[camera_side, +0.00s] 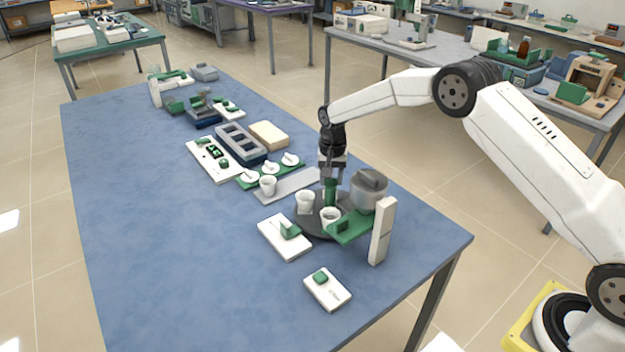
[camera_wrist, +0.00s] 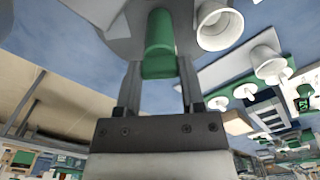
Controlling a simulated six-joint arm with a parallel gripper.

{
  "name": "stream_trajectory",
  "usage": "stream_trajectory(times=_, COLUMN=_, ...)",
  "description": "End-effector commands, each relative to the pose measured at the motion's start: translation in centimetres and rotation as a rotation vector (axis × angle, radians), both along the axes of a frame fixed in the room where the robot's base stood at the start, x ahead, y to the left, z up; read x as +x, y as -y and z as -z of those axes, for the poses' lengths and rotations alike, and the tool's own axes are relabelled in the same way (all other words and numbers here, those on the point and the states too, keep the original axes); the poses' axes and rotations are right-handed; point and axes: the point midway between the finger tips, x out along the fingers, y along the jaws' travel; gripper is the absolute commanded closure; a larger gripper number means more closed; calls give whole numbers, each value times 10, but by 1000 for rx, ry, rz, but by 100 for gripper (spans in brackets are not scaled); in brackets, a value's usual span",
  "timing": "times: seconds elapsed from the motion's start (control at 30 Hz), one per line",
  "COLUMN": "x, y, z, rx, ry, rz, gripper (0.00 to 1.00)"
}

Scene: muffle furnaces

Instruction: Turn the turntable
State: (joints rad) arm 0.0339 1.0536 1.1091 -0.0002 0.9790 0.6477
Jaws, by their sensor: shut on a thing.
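The turntable (camera_side: 312,225) is a dark grey round disc near the right end of the blue table. White cups (camera_side: 305,203) (camera_side: 330,217) stand on it. A green upright handle (camera_side: 330,190) rises from the disc. My gripper (camera_side: 330,181) points down from above and is shut on this handle. In the wrist view, the fingers of my gripper (camera_wrist: 160,72) lie on both sides of the green handle (camera_wrist: 160,40). The grey disc (camera_wrist: 125,47) and a white cup (camera_wrist: 219,26) also show there. Part of the turntable is hidden behind the cups and a green plate.
A grey lidded pot (camera_side: 369,190), a green plate (camera_side: 350,228) and a white post (camera_side: 382,232) stand close on the right. A white block with a green piece (camera_side: 285,237) lies in front. A grey tray (camera_side: 288,186) lies behind left. The table's left front is clear.

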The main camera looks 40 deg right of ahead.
Motion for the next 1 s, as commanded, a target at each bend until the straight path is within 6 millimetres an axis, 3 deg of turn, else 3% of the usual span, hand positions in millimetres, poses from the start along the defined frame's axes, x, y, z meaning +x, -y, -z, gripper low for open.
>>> stream_trajectory(times=0.5, x=0, y=0, z=0, rx=1, ry=-1, rz=-229, gripper=100)
stream_trajectory(times=1.0, x=0, y=0, z=0, rx=1, ry=-1, rz=-290, gripper=100)
